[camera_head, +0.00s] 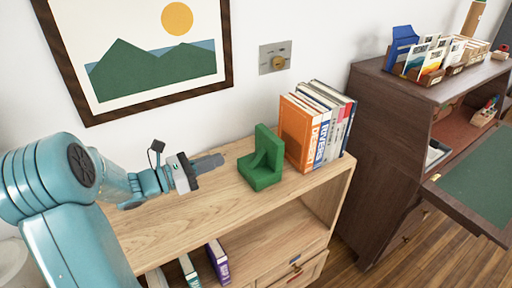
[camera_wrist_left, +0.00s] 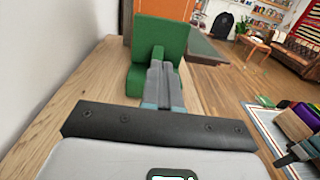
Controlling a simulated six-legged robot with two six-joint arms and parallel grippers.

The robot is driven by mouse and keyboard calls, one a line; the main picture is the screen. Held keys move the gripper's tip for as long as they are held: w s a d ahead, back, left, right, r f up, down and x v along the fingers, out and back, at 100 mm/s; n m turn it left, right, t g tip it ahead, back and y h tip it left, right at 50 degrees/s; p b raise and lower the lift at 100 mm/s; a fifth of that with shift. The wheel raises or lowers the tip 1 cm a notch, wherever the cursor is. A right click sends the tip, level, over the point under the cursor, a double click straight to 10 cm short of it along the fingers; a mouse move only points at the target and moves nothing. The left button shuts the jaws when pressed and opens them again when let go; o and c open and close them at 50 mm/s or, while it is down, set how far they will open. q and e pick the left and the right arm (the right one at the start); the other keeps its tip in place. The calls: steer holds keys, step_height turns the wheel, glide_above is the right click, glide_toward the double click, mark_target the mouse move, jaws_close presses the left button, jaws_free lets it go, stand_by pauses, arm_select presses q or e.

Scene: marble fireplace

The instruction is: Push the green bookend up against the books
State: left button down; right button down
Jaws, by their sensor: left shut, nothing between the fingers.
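The green bookend (camera_head: 261,163) stands upright on the wooden shelf top, just left of a row of upright books (camera_head: 318,124) with an orange one at its near end. A narrow gap shows between bookend and books in the head view. My left gripper (camera_head: 219,160) is shut and empty, just left of the bookend, its fingers pointing at it. In the left wrist view the shut fingers (camera_wrist_left: 161,82) overlap the bookend (camera_wrist_left: 158,48), with the orange book behind; I cannot tell whether they touch.
The wooden shelf top (camera_head: 220,208) is clear in front of the bookend. The wall with a framed picture (camera_head: 150,55) and a switch plate (camera_head: 274,58) is behind. A dark desk (camera_head: 385,140) stands right of the shelf.

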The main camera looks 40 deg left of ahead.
mark_target(265, 142)
arm_select(q)
steer(key=p+x, duration=0.1)
steer(key=x, duration=1.1)
steer(key=shift+w+p, duration=0.1)
steer(key=shift+p, duration=0.25)
steer(key=b+x, duration=0.1)
steer(key=x, duration=0.4)
steer(key=shift+w+d+f+b, duration=0.1)
steer(key=shift+w+f+b, duration=0.1)
steer(key=shift+w+b, duration=0.2)
steer(key=shift+d+r, duration=0.1)
steer(key=shift+r, duration=0.25)
steer(key=shift+w, duration=0.15)
steer(key=shift+w+d+f, duration=0.1)
steer(key=shift+w+f, duration=0.1)
steer(key=shift+w, duration=0.25)
steer(key=shift+s+d, duration=0.1)
